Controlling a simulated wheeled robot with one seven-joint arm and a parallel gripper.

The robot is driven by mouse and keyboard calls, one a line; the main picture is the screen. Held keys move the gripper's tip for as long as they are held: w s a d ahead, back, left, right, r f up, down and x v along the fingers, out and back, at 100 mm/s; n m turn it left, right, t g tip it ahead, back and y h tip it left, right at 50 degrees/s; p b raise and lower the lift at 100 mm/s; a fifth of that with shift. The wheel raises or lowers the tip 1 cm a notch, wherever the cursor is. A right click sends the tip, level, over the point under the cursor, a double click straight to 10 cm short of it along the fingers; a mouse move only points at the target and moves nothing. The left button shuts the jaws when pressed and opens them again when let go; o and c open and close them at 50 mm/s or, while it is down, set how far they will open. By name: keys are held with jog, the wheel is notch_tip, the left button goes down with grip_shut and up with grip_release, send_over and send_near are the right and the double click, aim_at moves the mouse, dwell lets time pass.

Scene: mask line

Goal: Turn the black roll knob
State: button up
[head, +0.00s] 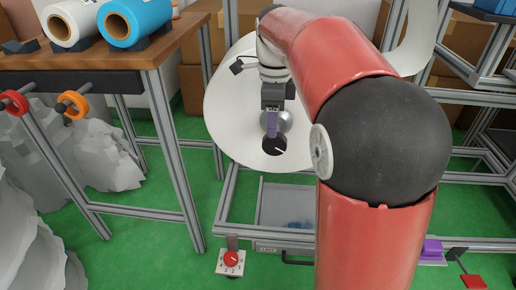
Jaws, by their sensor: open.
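The black roll knob (274,146) is a round black disc with a white mark, set on the face of the large white roll (228,113). My gripper (272,134) is at the knob, its purple-grey fingers pointing down at the knob's upper edge. The fingers overlap the knob in the picture, and I cannot tell whether they touch it. The gap between the fingers is too small to make out. A silver round part (283,121) shows just behind the fingers. My red arm covers the right part of the roll.
A wooden table (165,45) with white and blue rolls (133,20) stands at the left. A red dial (231,258) on a white plate is low in front. A grey bin (287,203) sits under the roll. Metal frames stand around. Green floor is open at lower left.

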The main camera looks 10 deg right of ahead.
aim_at(273, 142)
notch_tip(273, 142, down, 7)
jog(key=shift+d+r+b, duration=0.1)
jog(key=shift+b, duration=0.8)
jog(key=c, duration=0.9)
